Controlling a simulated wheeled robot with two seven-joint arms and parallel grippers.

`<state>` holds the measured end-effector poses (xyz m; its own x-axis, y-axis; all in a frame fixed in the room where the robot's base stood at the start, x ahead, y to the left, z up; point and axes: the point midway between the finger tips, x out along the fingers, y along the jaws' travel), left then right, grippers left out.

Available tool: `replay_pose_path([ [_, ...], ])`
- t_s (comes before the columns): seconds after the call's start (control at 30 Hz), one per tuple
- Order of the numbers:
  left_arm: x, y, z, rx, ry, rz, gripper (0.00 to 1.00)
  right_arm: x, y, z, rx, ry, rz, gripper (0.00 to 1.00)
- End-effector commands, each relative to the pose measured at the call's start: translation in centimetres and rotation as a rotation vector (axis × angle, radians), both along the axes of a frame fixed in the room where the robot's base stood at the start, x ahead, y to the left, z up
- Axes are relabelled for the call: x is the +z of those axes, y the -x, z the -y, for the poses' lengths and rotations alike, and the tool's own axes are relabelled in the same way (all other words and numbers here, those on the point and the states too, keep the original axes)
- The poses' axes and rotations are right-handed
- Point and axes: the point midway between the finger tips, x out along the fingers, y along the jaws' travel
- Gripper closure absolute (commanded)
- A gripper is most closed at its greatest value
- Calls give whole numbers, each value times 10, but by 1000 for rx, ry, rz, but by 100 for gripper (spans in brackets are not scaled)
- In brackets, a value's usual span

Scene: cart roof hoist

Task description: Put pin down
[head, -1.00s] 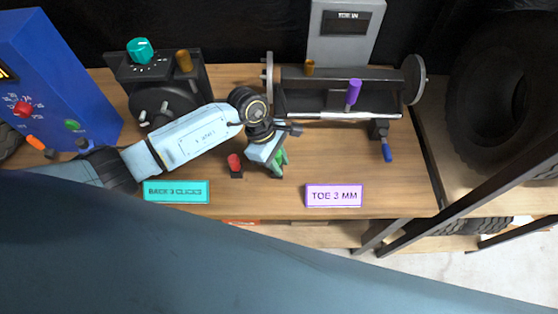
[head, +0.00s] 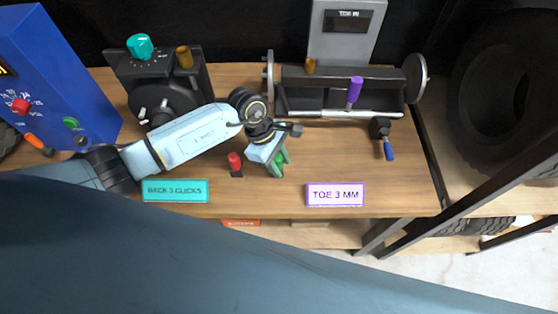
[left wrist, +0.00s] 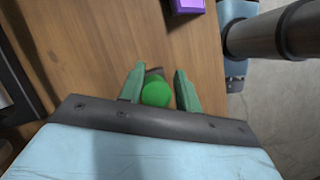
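A green pin (head: 279,160) is at my left gripper (head: 277,163), low over the middle of the bench. The fingers stand apart, with narrow gaps beside the pin. A dark piece shows behind the pin, and its base is mostly hidden. A red pin (head: 234,160) stands upright in a small dark base to the left of the gripper. My right gripper is not in view.
The wooden bench (head: 400,185) has free room to the right. A teal sign (head: 175,191) and a purple-edged sign (head: 335,195) lie at its front. A dark dial unit (head: 165,95), blue box (head: 55,85) and toe gauge (head: 340,95) stand behind. A tyre (head: 505,95) is at right.

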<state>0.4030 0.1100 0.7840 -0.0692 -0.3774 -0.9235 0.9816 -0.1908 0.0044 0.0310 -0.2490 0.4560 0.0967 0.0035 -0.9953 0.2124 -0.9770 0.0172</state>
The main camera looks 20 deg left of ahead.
Motion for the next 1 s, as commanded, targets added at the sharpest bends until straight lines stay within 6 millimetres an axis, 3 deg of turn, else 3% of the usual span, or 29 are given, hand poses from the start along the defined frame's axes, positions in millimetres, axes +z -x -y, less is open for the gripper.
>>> replay_pose_path([
  [0.03, -8, 2, -1, 2, -9, -2, 54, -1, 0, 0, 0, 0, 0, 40],
  [0.33, -9, 3, -1, 1, -9, -2, 54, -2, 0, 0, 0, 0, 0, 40],
  [0.57, -2, 4, 0, 0, -8, -3, 54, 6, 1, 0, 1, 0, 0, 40],
  [0.67, 9, 3, 0, 1, -7, -4, 54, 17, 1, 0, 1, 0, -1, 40],
  [1.0, 84, -6, -32, 1, -6, 4, 54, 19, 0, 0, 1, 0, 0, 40],
])
